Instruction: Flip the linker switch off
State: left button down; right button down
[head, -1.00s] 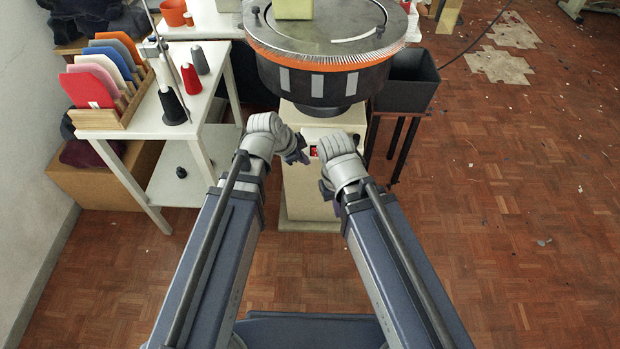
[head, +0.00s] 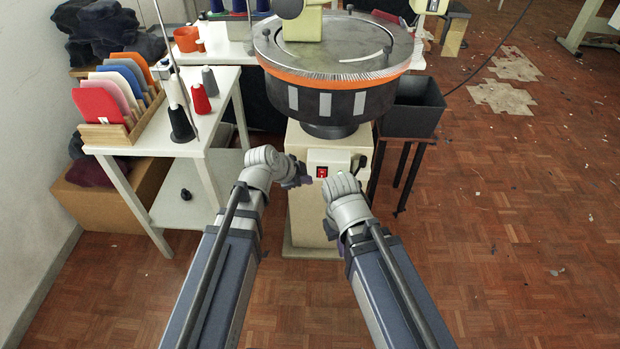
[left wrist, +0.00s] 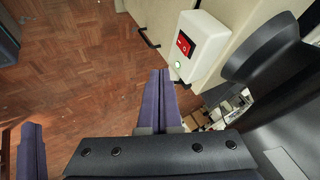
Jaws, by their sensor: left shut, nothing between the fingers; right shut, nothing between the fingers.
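The linker (head: 330,100) is a round dial machine on a beige pedestal. On its pedestal front is a switch box with a red rocker switch (head: 322,172). The rocker also shows in the left wrist view (left wrist: 186,44), with marks on it and a pale green lamp (left wrist: 178,64) below. I cannot tell which side of the rocker is pressed. My left gripper (head: 303,182) is shut and empty, just left of and below the switch. Its closed purple fingers (left wrist: 157,100) appear apart from the box. My right gripper (head: 330,229) is shut and empty, lower down, its fingers mostly hidden behind its wrist.
A white table (head: 150,148) with yarn cones and a rack of coloured panels stands at left. A black bin (head: 413,108) on a stand is right of the pedestal. A dark cylindrical part (left wrist: 268,50) lies right of the switch box. The floor at right is mostly open.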

aim_at(325, 174)
pick_arm(q)
jog(key=w+d+f+b, duration=0.1)
jog(key=w+f+b, duration=0.1)
jog(key=w+d+f+b, duration=0.1)
jog(key=w+f+b, duration=0.1)
jog(key=w, duration=0.1)
jog(key=w+d+f+b, duration=0.1)
jog(key=w+f+b, duration=0.1)
jog(key=shift+w+d+f, duration=0.3)
jog(key=shift+d+f, duration=0.05)
jog(key=shift+w, duration=0.45)
jog(key=shift+w, duration=0.1)
jog(key=shift+w+r, duration=0.2)
jog(key=shift+w, duration=0.15)
jog(key=shift+s+f, duration=0.1)
